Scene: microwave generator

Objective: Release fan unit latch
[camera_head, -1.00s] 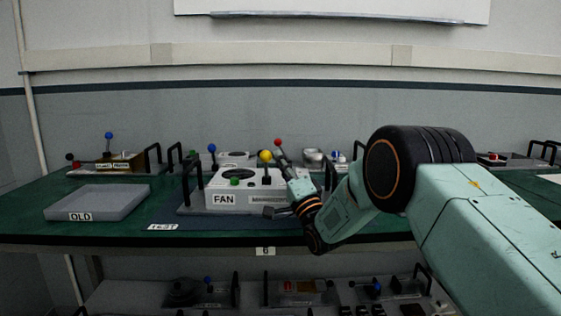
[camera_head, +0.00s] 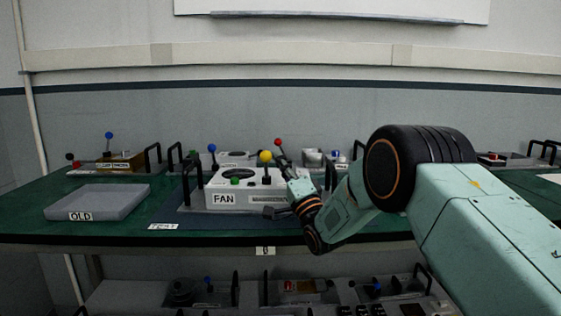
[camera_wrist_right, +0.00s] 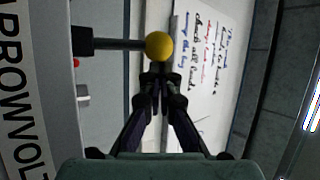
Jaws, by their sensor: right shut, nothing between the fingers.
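The white fan unit (camera_head: 240,198), labelled FAN, sits on a dark mat on the green table. A yellow-knobbed lever (camera_head: 266,157) stands upright on it, with a green knob (camera_head: 235,181) to its left. A red-knobbed lever (camera_head: 278,142) and a blue-knobbed lever (camera_head: 212,148) stand behind. Which part is the latch cannot be told. My left gripper is out of view.
Black upright handles (camera_head: 187,183) flank the fan unit. Other units with levers stand along the back, and more equipment is on a lower shelf (camera_head: 300,289).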

